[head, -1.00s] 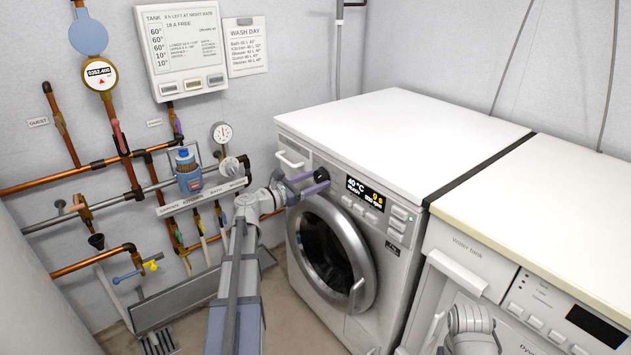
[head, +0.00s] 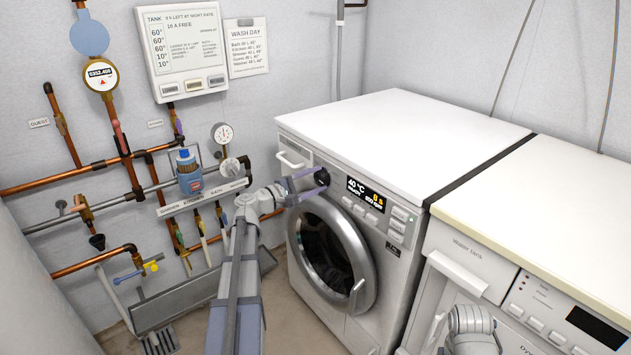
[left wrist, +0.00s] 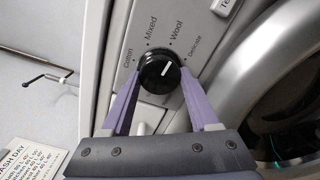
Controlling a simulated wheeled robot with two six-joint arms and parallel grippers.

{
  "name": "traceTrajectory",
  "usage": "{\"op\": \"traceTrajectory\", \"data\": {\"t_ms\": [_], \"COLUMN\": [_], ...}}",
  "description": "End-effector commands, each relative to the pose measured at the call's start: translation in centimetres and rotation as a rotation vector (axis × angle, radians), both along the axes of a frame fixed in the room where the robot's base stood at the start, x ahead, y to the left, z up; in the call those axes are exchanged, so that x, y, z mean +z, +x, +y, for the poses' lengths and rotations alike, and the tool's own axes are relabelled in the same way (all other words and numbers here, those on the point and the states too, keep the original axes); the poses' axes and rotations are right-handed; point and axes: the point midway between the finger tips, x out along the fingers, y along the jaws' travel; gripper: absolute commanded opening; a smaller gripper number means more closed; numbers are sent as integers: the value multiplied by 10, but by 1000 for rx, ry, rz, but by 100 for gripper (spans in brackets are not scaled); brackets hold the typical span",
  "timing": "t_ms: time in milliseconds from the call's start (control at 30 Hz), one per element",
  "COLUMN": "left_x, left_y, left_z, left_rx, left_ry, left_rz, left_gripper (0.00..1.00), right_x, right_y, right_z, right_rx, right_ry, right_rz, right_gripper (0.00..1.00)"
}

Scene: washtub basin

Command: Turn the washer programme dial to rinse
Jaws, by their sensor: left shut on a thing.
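The black washer programme dial (head: 322,177) is at the upper left of the washing machine's front, left of its lit display (head: 366,193). My right gripper is not visible; only part of that arm shows at lower right.
The washer's round door (head: 332,255) is below the dial, and a detergent drawer (head: 291,160) is to its upper left. Copper pipes and valves line the left wall. A second machine (head: 545,270) stands at right.

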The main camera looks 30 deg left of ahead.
Motion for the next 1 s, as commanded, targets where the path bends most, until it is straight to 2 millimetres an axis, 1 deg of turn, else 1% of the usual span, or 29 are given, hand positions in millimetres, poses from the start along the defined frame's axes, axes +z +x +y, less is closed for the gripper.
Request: {"op": "traceTrajectory", "data": {"t_ms": [1000], "left_x": [2], "left_y": [-1], "left_z": [-1], "left_rx": [-2], "left_ry": [892], "left_rz": [-368], "left_gripper": [6], "right_x": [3], "right_y": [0], "right_z": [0], "right_rx": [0], "right_ry": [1], "right_rz": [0], "right_gripper": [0]}}
